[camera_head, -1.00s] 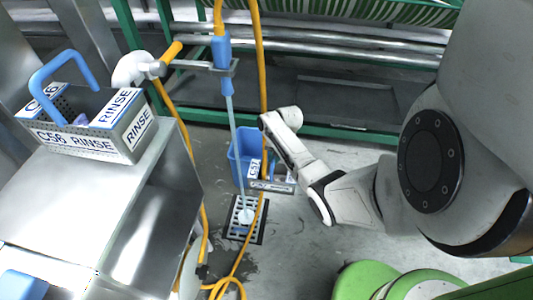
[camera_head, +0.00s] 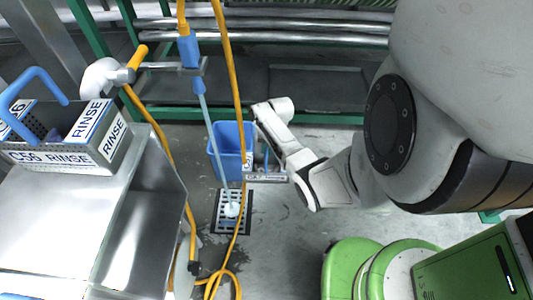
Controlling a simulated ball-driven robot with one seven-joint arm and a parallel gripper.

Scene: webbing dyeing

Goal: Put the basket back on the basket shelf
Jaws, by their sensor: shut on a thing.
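A small metal basket (camera_head: 265,177) with a white label and a blue handle hangs in the middle of the view, in front of a blue bucket (camera_head: 227,148). My white arm reaches down to it from the right. My gripper (camera_head: 267,152) is shut on the basket at its handle; its fingers are mostly hidden by my own arm. Another perforated basket labelled CS6 RINSE (camera_head: 57,155), with a blue handle, stands on the steel cabinet (camera_head: 60,215) at the left. I cannot tell which surface is the basket shelf.
A yellow hose (camera_head: 237,90) and a blue wand (camera_head: 208,120) hang close left of my arm, over a floor drain (camera_head: 233,225). Hose coils lie below. A green frame (camera_head: 330,118) with metal rails (camera_head: 300,38) crosses the back.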

